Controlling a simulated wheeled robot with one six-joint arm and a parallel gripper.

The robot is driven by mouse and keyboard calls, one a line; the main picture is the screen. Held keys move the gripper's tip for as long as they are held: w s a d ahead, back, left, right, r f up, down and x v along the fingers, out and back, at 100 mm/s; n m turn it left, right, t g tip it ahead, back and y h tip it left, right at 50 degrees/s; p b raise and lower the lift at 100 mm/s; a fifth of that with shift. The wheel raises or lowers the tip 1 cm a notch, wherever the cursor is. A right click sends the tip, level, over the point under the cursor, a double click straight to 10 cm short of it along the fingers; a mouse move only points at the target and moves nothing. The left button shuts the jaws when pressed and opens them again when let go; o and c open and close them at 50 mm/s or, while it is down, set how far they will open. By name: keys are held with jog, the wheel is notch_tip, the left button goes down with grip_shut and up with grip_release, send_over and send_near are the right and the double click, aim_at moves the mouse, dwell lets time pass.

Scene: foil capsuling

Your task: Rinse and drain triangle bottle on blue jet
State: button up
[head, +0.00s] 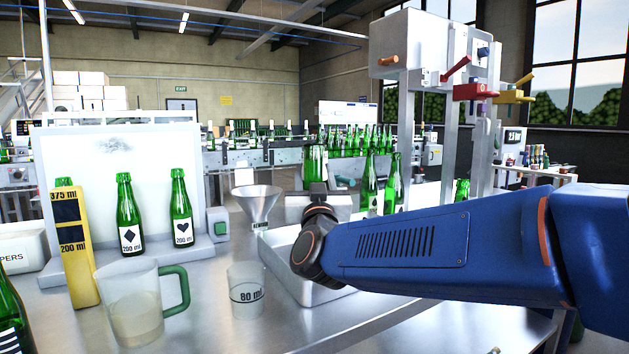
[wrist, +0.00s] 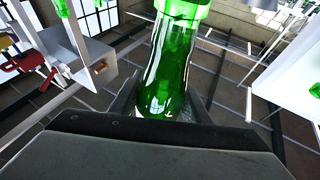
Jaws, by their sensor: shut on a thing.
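My gripper (head: 318,200) is shut on a green bottle (head: 314,168) above the metal tray (head: 318,295). In the head view the bottle shows a wide, flat-looking upper end. In the wrist view the green glass (wrist: 165,85) rises between the fingers (wrist: 160,112). No label shows on the held bottle, so I cannot tell whether it bears a triangle. I cannot make out a blue jet for certain; a small blue part (head: 483,52) sits high on the metal frame at right. My blue arm covers much of the tray's right side.
Diamond (head: 129,220) and heart (head: 181,212) bottles stand on the rack at left. A yellow gauge (head: 76,250), a jug (head: 138,300), an 80 ml cup (head: 246,285) and a funnel (head: 257,205) are left of the tray. Several green bottles (head: 392,185) stand behind my arm.

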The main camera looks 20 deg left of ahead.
jog(key=s+d+r, duration=0.4)
jog(key=r, duration=0.2)
jog(key=shift+d, duration=0.25)
dwell(0.5)
